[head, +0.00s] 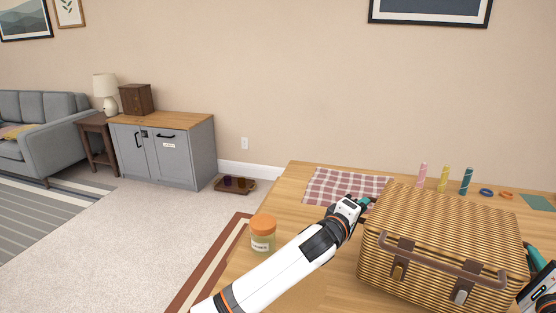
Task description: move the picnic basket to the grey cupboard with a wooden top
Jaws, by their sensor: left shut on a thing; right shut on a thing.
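The picnic basket (445,228) is a brown woven box with a lid, two buckled straps and a front handle. It sits at the right of the head view on or just above the wooden table; I cannot tell if it touches. My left gripper (364,203) is shut at its left side, its fingers partly hidden. My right gripper (533,262) is shut at its right side, partly cut off by the picture edge. The grey cupboard (180,157) with a wooden top (185,121) stands against the wall at the far left.
A dark wooden box (136,98) stands at the left of the cupboard top; the top's right part is clear. An orange-lidded jar (262,233) is near the table's (290,205) left edge. A checked cloth (335,184) lies behind. A tray (235,187) is on the floor beside the cupboard.

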